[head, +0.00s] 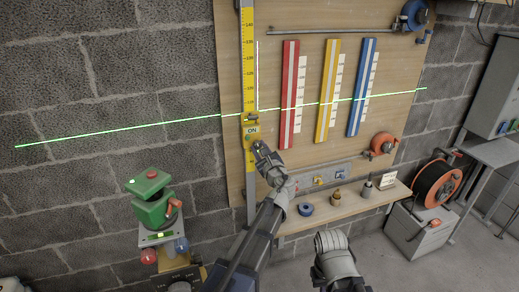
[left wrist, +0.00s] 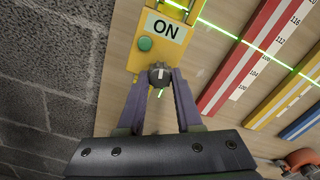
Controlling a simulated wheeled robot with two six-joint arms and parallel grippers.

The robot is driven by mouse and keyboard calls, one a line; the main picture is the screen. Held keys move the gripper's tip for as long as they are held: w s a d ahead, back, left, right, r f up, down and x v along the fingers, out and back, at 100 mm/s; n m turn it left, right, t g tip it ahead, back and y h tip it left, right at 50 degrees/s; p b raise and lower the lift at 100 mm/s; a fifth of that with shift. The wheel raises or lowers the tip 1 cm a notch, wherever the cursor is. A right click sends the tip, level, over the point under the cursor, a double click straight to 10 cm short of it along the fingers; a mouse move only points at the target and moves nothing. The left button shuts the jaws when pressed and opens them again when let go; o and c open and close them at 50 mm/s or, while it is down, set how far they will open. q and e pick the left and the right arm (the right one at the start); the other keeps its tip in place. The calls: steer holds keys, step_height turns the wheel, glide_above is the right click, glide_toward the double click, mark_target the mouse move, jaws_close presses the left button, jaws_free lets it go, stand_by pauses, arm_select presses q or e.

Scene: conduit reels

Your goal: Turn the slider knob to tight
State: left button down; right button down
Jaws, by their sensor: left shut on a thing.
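The yellow slider (head: 251,122) sits on a vertical yellow scale rail (head: 247,60) on the wooden board. It carries an ON label and a green button, which shows in the left wrist view (left wrist: 145,43). The dark round slider knob (left wrist: 160,75) is at its lower end, with a white mark pointing roughly up in that view. My left gripper (head: 259,148) is shut on the knob, one finger on each side; its fingers also show in the left wrist view (left wrist: 161,84). No tight or loose marking is readable. My right gripper's fingers are not visible.
Red (head: 290,95), yellow (head: 327,90) and blue (head: 362,86) strips hang right of the slider, crossed by a green laser line. A shelf (head: 340,214) below holds small items. A green device (head: 150,198) stands at left. A cable reel (head: 438,184) is at right.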

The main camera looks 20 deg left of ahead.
arm_select(q)
steer(key=shift+m, duration=1.1)
steer(key=c, duration=0.6)
jaws_free()
steer(key=v, duration=0.7)
steer(key=shift+s+d, duration=0.25)
steer(key=shift+s, duration=0.1)
